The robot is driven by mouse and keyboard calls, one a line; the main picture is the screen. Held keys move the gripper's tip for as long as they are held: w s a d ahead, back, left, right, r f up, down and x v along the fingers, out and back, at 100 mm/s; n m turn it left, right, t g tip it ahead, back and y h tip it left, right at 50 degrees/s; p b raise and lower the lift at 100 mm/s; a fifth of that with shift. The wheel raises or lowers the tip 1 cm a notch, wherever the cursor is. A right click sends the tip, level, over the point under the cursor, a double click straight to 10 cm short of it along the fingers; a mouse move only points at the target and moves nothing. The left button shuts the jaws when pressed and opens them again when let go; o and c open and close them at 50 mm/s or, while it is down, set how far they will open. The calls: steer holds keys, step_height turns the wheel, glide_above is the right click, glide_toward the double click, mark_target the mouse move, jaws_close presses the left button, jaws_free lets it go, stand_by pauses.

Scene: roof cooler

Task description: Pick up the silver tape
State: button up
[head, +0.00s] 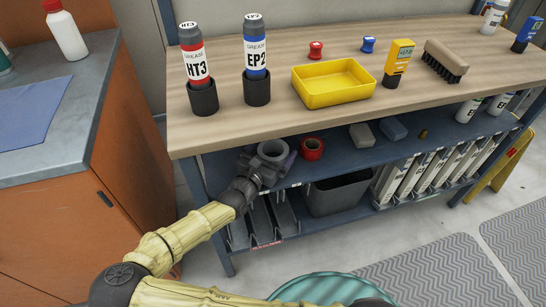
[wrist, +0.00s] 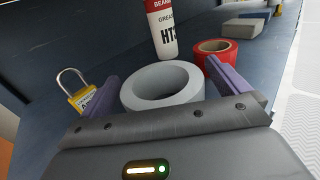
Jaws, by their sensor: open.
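The silver tape (wrist: 187,77) is a grey roll lying flat with its hole facing up. In the wrist view it sits between the two purple fingers of my gripper (wrist: 168,92), which is open. The near part of the roll is hidden behind the gripper body. Whether the fingers touch the roll cannot be told.
A red tape roll (wrist: 222,52) lies close to the right finger. A yellow padlock (wrist: 85,98) is left of the left finger. A grease tube (wrist: 162,28) stands behind the silver tape. The wooden benchtop (head: 235,125) overhangs the shelf. A grey bin (head: 340,195) stands below.

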steer(key=shift+w+d, duration=0.15)
steer(key=shift+w, duration=0.05)
stand_by(0.4)
steer(key=c, duration=0.9)
steer(key=shift+o, duration=0.2)
steer(key=shift+r, duration=0.1)
